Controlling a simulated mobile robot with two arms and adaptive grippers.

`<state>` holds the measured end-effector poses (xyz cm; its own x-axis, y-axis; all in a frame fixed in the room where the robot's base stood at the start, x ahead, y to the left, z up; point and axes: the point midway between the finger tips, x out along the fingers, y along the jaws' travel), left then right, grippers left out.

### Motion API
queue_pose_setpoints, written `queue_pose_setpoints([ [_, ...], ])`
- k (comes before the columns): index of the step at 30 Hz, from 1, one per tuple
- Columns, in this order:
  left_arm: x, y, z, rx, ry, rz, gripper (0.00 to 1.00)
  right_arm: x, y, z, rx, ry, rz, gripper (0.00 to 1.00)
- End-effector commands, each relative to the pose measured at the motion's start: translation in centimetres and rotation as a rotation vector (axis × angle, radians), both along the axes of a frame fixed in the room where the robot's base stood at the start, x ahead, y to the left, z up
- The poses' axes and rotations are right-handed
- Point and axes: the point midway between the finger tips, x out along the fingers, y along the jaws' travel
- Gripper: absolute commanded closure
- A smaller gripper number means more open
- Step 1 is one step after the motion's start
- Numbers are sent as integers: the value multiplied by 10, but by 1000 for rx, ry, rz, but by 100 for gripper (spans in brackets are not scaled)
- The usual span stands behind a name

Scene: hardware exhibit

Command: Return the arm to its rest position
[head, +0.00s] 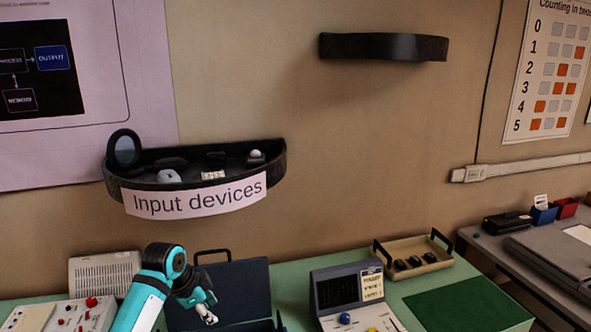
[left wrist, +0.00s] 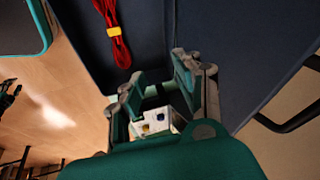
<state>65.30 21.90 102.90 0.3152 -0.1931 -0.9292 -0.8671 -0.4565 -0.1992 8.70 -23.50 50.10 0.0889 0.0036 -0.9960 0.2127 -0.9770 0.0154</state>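My left arm, teal and black, rises from the bottom of the head view with its left gripper (head: 206,310) bent down in front of a dark blue case (head: 235,285). In the left wrist view the two fingers of the gripper (left wrist: 160,80) stand apart, with no object clearly held between them. A small white patch with blue and yellow spots (left wrist: 155,122) shows through the gap; I cannot tell how far behind the fingers it lies.
A black wall shelf labelled "Input devices" (head: 280,165) holds several small items above the arm. An empty black shelf (head: 385,47) hangs to its right. On the green table stand a grey console (head: 345,288) and a beige tray (head: 425,247). A red cable (left wrist: 110,30) lies in the dark case.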

Motion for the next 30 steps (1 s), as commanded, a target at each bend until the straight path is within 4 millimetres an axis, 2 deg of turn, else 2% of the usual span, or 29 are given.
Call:
queue_pose_setpoints([
  [1, -27, -9, -31, -6, 23, 39, 67, 0, 0, 0, 0, 0, 0, 63],
  [3, -62, -17, -62, -13, 43, 110, 67, 0, 0, 0, 0, 0, 0, 63],
  [5, -95, -23, -85, -23, 58, 179, 67, 0, 0, 0, 0, -1, 0, 63],
  [6, -117, -26, -98, -31, 66, 227, 67, 0, 0, 0, 0, -1, 0, 63],
  [10, -193, -33, -125, -62, 90, 393, 67, 0, 0, 0, 0, 0, 0, 63],
  [12, -228, -33, -131, -75, 99, 476, 67, 0, 0, 0, 0, -1, 0, 63],
  [15, -265, -31, -132, -92, 106, 574, 67, 0, 0, 0, 0, -1, 0, 63],
  [18, -295, -28, -129, -103, 110, 653, 67, 0, 0, 0, 0, 0, 0, 63],
  [24, -340, -22, -120, -119, 116, 783, 67, 0, 0, 0, 0, 0, 0, 63],
  [30, -373, -16, -109, -128, 117, 883, 67, 0, 0, 0, 1, 0, 0, 63],
])
